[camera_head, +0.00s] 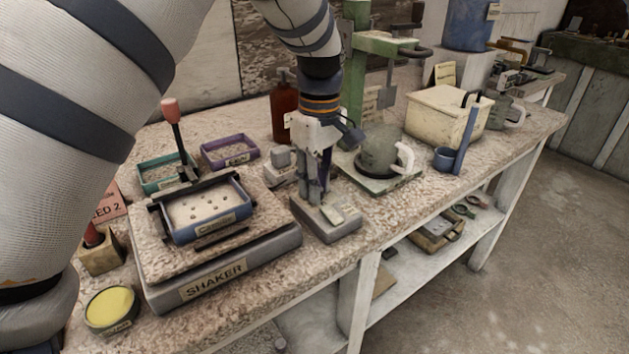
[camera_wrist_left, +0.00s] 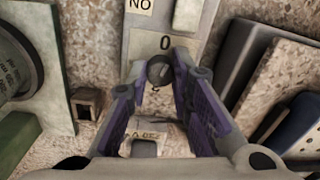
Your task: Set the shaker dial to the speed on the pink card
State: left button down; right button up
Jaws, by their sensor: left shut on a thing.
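My left gripper (camera_head: 315,200) points down over a small grey control box (camera_head: 340,222) just right of the shaker (camera_head: 220,278). In the left wrist view its purple-padded fingers (camera_wrist_left: 160,75) are closed around a small round dark dial (camera_wrist_left: 158,70). A plate marked 0 (camera_wrist_left: 165,43) shows just beyond the dial; other marks are partly hidden by the fingers. The pink card (camera_head: 108,207) lies at the left behind the arm; only "ED 2" shows. My right gripper is in neither view.
A blue tray (camera_head: 208,211) sits clamped on the shaker. Green (camera_head: 162,175) and purple (camera_head: 230,150) trays stand behind it. A kettle-like grey vessel (camera_head: 380,150), a cream box (camera_head: 440,115) and a brown bottle (camera_head: 285,110) stand nearby. A yellow-filled dish (camera_head: 112,308) is front left.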

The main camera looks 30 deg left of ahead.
pick_arm(q)
jog(key=m, duration=0.4)
jog(key=shift+m, duration=0.3)
jog(key=m, duration=0.5)
jog(key=shift+f, duration=0.1)
jog(key=m, duration=0.5)
jog(key=shift+m, duration=0.4)
jog(key=shift+s+m+t, duration=0.1)
jog(key=shift+m+t, duration=0.2)
jog(key=shift+m, duration=2.2)
jog(key=c, duration=1.4)
grip_release()
